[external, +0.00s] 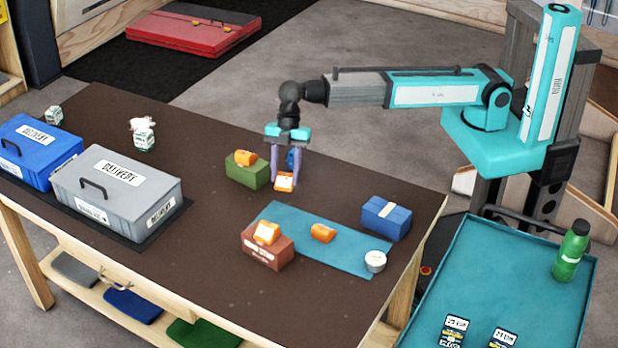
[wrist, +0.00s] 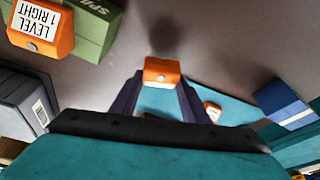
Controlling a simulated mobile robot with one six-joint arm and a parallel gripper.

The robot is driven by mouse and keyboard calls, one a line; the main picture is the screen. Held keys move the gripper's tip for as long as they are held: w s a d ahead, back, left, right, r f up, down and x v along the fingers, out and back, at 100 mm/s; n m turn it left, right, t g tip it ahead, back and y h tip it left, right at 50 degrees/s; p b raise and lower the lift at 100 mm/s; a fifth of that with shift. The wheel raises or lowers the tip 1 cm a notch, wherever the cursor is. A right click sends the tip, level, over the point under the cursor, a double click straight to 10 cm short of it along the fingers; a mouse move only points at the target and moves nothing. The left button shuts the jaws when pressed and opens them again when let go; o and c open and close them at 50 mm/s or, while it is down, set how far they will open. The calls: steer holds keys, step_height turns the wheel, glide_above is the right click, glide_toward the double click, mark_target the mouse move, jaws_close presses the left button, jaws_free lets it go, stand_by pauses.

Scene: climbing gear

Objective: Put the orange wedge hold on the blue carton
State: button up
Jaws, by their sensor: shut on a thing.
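My gripper (external: 284,184) is shut on an orange hold (external: 285,179), held above the table just right of the green carton. In the wrist view my gripper (wrist: 160,84) has this orange hold (wrist: 161,72) between its fingertips; its full shape is hard to tell. The blue carton (external: 386,220) stands on the table at the right, apart from my gripper, with a pale band and a clear top. It also shows at the right of the wrist view (wrist: 281,105).
Orange holds sit on the green carton (external: 240,174), on the red-brown carton (external: 262,252) and on the teal mat (external: 300,222). A white round tub (external: 375,262) stands at the mat's corner. Grey (external: 118,195) and blue (external: 35,150) delivery boxes stand at the left.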

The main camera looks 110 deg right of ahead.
steer(key=s+a+n+g, duration=0.2)
steer(key=s+n, duration=0.3)
steer(key=s, duration=0.1)
step_height(320, 180, up, 11)
steer(key=n+g+p, duration=0.2)
steer(key=n+p, duration=0.6)
steer(key=n, duration=0.2)
glide_above(390, 210)
steer(key=w, duration=0.1)
steer(key=shift+d+f+h, duration=0.2)
steer(key=shift+d+h, duration=0.1)
steer(key=shift+d, duration=0.15)
steer(key=shift+f, duration=0.1)
steer(key=shift+f+p, duration=0.35)
steer(key=shift+f, duration=1.8)
steer(key=shift+f, duration=0.1)
steer(key=shift+f+p, duration=0.5)
steer(key=shift+f, duration=1.2)
steer(key=shift+f, duration=0.15)
